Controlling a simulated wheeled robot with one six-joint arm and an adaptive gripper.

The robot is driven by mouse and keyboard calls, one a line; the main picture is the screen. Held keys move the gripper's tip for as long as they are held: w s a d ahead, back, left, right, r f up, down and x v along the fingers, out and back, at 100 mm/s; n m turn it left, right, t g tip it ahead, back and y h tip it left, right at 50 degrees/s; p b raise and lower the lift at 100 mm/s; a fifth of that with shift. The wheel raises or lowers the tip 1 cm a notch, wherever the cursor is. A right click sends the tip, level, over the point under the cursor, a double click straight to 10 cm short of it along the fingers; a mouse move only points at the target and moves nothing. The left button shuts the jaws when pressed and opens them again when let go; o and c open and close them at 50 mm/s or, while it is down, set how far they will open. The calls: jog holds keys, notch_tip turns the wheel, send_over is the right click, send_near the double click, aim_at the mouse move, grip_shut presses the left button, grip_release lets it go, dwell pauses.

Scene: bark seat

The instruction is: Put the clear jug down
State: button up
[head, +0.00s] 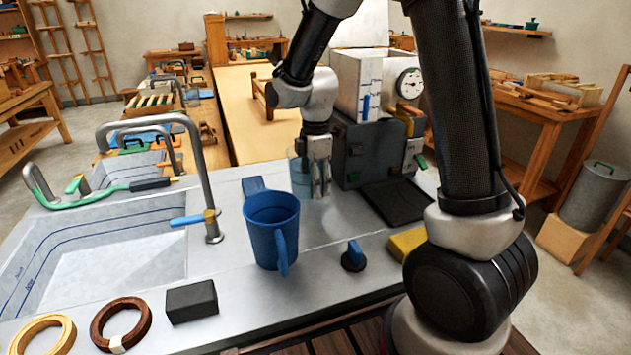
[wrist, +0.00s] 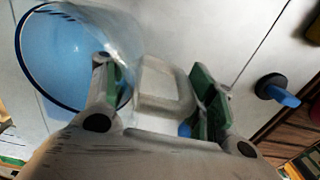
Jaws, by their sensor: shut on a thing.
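The clear jug (head: 298,178) is see-through and faintly blue in the head view, upright beside my gripper (head: 320,188), behind the blue mug. My gripper points down and is shut on the jug. In the wrist view the jug's pale handle (wrist: 163,92) shows between the green-padded fingers of my gripper (wrist: 158,98), and its clear wall is at the upper left. Whether the jug's base touches the grey counter (head: 335,225) is hard to tell. Part of the jug is hidden by my fingers.
A blue mug (head: 270,232) stands close in front of the jug. A sink (head: 110,250) with a tap lies left. A dark machine (head: 370,150) and black mat (head: 396,200) are right. A blue-topped knob (head: 353,256) and yellow block (head: 407,243) sit near the front edge.

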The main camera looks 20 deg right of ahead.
jog(key=o, duration=1.2)
notch_tip(320, 180, up, 12)
jog(key=shift+f, duration=0.1)
jog(key=shift+s+d+r, duration=0.1)
jog(key=shift+r, duration=0.25)
jog(key=s+d+r+m+t, duration=0.2)
jog(key=s+d+m, duration=0.3)
jog(key=s+m, duration=0.4)
jog(key=s+d+r+m+t, duration=0.2)
jog(key=s+d+m, duration=0.4)
jog(key=s, duration=0.8)
jog(key=r+m, duration=0.1)
jog(key=m, duration=0.2)
jog(key=shift+d, duration=0.2)
